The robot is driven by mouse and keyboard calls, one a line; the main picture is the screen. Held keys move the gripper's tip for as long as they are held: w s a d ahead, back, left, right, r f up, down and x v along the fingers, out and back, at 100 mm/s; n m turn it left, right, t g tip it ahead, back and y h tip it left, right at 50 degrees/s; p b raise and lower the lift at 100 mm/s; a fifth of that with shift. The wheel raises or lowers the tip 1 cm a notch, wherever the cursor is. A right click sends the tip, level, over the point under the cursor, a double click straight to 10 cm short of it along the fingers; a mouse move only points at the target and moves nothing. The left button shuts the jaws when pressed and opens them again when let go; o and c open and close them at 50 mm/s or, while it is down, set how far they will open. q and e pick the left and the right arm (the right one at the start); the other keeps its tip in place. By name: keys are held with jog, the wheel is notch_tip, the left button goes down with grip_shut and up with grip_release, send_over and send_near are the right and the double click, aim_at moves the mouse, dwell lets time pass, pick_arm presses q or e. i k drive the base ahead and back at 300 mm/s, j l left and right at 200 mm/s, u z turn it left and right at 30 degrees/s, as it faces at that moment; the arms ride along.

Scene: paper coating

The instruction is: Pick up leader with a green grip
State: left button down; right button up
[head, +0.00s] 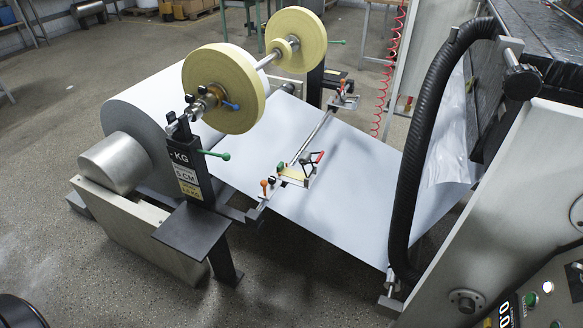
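I cannot tell for sure which item is the leader. Several parts with green grips show in the head view. A green-tipped lever (219,155) sticks out to the right of the black stand with the KG label. Neither of my grippers is in view.
A large white paper roll (135,108) feeds a sheet (350,190) across to the right. Yellow tape rolls (225,88) sit on a shaft above. A thick black hose (418,150) and machine panel (530,180) block the right side. Floor (300,285) in front is clear.

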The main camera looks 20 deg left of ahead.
aim_at(293, 174)
jog(key=u, duration=0.8)
